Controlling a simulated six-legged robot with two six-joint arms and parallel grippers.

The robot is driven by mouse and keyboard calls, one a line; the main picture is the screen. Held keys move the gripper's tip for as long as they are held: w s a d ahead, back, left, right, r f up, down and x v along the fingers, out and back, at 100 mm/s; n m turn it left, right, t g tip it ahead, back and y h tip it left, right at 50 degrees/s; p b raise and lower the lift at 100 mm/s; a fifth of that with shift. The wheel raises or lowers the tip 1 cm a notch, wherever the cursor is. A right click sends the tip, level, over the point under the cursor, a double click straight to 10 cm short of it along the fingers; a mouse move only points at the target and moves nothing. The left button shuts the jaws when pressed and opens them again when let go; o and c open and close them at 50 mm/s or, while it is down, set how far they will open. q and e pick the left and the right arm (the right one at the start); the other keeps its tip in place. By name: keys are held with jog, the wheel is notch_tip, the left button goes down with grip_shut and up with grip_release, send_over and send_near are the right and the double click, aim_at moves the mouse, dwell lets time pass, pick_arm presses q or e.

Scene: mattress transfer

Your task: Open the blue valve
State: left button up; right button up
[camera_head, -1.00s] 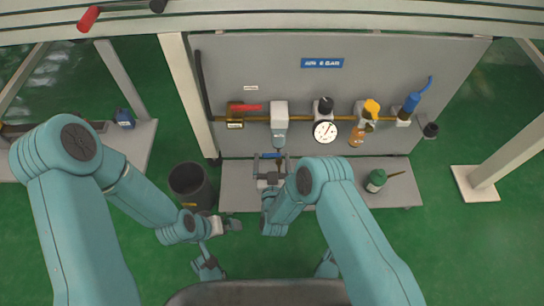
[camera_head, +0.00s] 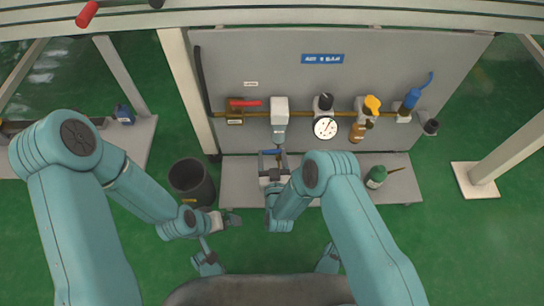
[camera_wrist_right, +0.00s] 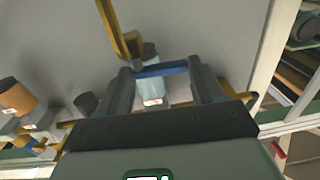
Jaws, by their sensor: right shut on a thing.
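The blue valve handle (camera_head: 271,152) is a short blue bar below the grey filter unit on the panel pipe. In the right wrist view the blue bar (camera_wrist_right: 161,69) spans between the two finger tips, in front of a pale valve body. My right gripper (camera_head: 272,168) is at this handle and shut on it; in the wrist view the right gripper (camera_wrist_right: 162,80) has one finger at each end of the bar. My left gripper (camera_head: 232,220) hangs low beside the dark bin, away from the panel; its jaws are too small to read.
A red lever (camera_head: 245,103), a round gauge (camera_head: 325,128), a yellow-topped fitting (camera_head: 371,104) and another blue lever fitting (camera_head: 412,97) line the pipe. A dark bin (camera_head: 191,181) stands left of the panel's shelf. A green bottle (camera_head: 376,176) is on the shelf at right.

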jog(key=d+n+g+y, duration=0.1)
jog(key=n+y, duration=0.2)
jog(key=y, duration=0.1)
jog(key=n+g+y, duration=0.2)
jog(key=y, duration=0.2)
jog(key=d+n+g+y, duration=0.1)
jog(key=n+g+y, duration=0.1)
jog(key=n+y, duration=0.1)
jog(key=shift+s+d+n+y, duration=0.25)
jog(key=shift+d+n+y, duration=0.05)
jog(key=shift+y, duration=0.1)
jog(key=shift+w+d+n+g+y, duration=0.1)
jog(key=shift+d+n+g+y, duration=0.2)
jog(key=shift+n+g+y, duration=1)
jog(key=shift+w+d+n+g+y, duration=0.15)
jog(key=shift+d+n+g+y, duration=0.25)
jog(key=shift+n+g, duration=1.7)
jog(key=shift+w+d+n+g+y, duration=0.15)
jog(key=shift+n+g+y, duration=0.65)
jog(key=shift+g, duration=1.8)
jog(key=shift+r+n+g, duration=0.1)
jog(key=shift+n+g, duration=0.2)
jog(key=shift+g, duration=0.4)
jog(key=o, duration=1.1)
jog(key=shift+c, duration=0.2)
jog(key=shift+d, duration=0.15)
jog(key=shift+t, duration=0.5)
